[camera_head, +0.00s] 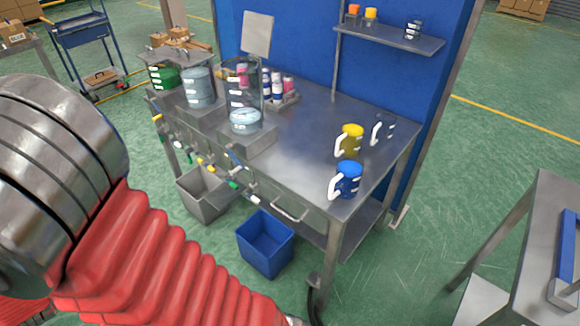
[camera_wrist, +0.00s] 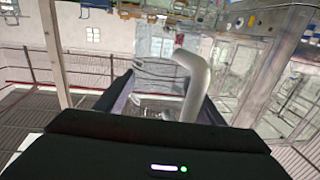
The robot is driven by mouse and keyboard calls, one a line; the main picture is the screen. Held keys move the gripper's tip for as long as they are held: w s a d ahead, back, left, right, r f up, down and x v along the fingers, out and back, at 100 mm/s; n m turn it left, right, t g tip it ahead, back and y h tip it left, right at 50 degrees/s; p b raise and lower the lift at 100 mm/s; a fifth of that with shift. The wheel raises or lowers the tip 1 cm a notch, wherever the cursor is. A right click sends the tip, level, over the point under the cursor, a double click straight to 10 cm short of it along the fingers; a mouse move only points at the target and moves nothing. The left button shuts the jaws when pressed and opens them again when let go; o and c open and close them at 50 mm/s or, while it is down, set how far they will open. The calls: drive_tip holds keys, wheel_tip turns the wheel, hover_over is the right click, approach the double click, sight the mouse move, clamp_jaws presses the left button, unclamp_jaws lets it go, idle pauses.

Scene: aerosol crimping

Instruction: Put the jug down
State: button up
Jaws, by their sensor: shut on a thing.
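In the wrist view, my gripper (camera_wrist: 163,102) is shut on a jug. The jug's pale curved handle (camera_wrist: 192,82) rises between the two dark fingers. Its greyish, see-through-looking body (camera_wrist: 155,72) shows behind, partly hidden by the fingers. I cannot tell what is under the jug or whether it touches anything. In the head view my gripper and this jug are out of sight. A steel workbench (camera_head: 300,160) carries a blue jug (camera_head: 348,180), a yellow jug (camera_head: 350,140) and a dark jug (camera_head: 384,129) near its right end.
Several round vessels, one a pale pail (camera_head: 199,88), stand at the bench's left, with valves along the front. A grey bin (camera_head: 203,195) and a blue bin (camera_head: 265,243) sit below. A shelf (camera_head: 390,38) hangs above. The bench's middle is clear.

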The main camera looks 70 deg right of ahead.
drive_tip(key=shift+a, duration=0.3)
drive_tip(key=shift+d, duration=0.1)
drive_tip(key=s+d+f+m+g+h, duration=0.1)
drive_tip(key=s+d+m+g+h, duration=0.15)
drive_tip(key=d, duration=0.75)
drive_tip(key=s+d+f+m+g+h, duration=0.15)
drive_tip(key=d+h, duration=0.25)
drive_tip(key=d, duration=0.7)
drive_tip(key=s+d+m+g+h, duration=0.1)
drive_tip(key=d+m+g+h, duration=0.15)
drive_tip(key=d, duration=0.75)
drive_tip(key=s+d+f+m+g+h, duration=0.1)
drive_tip(key=s+d+m+g+h, duration=0.15)
drive_tip(key=s+d, duration=0.55)
drive_tip(key=s+d+f+m+g+h, duration=0.1)
drive_tip(key=s+d+f+m+g, duration=0.2)
drive_tip(key=s+d, duration=0.5)
drive_tip(key=s+d+f+m+g, duration=0.1)
drive_tip(key=s+d+g, duration=0.3)
drive_tip(key=s, duration=0.5)
drive_tip(key=s+d+f+m+g+y, duration=0.1)
drive_tip(key=s+d+m+g, duration=0.3)
drive_tip(key=s+d, duration=0.4)
drive_tip(key=s+d+m+g, duration=0.3)
drive_tip(key=s+d+g, duration=0.2)
drive_tip(key=s, duration=0.6)
drive_tip(key=shift+d+f+y, duration=0.35)
drive_tip(key=shift+d+f, duration=0.05)
